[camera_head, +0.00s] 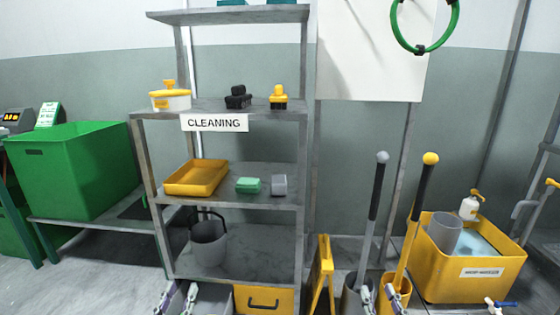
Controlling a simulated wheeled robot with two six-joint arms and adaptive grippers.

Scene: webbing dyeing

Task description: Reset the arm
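My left gripper (179,298) shows at the bottom edge, in front of the lower left corner of the shelf rack. Its two fingertips stand apart with nothing seen between them. My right gripper (380,298) shows at the bottom edge, in front of two holders with long-handled tools. Its two fingertips are also apart, and I see no thing held. Only the fingertips of both grippers are in view; the rest of both arms is below the picture.
A grey shelf rack (225,275) labelled CLEANING holds a yellow tray (196,178), brushes and a dark bucket (208,243). A green bin (75,170) stands left. A yellow tub (470,280) stands right. A folded yellow sign (321,275) stands between the grippers.

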